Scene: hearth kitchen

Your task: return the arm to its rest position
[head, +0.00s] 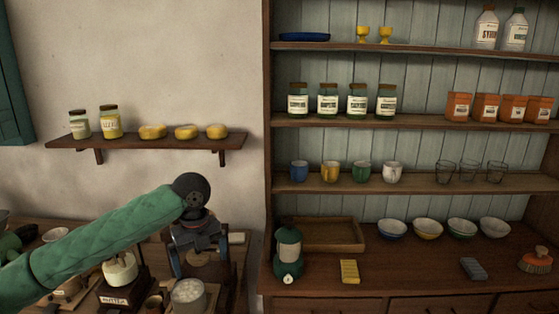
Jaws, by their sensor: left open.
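My left arm (105,240), in a green sleeve, reaches in from the left and ends at a dark wrist joint. My left gripper (200,262) hangs from it, pointing down over the counter at the lower left. Its two fingers are apart and I see nothing held between them. The gripper hides part of the counter behind it. My right gripper does not show.
Below the arm, the counter holds a grinder-like box (122,295) and a white-topped pot (188,296). A wall shelf (150,143) with jars and yellow items is above. A hutch (400,122) stands right, with a green lantern (288,255) near its left edge.

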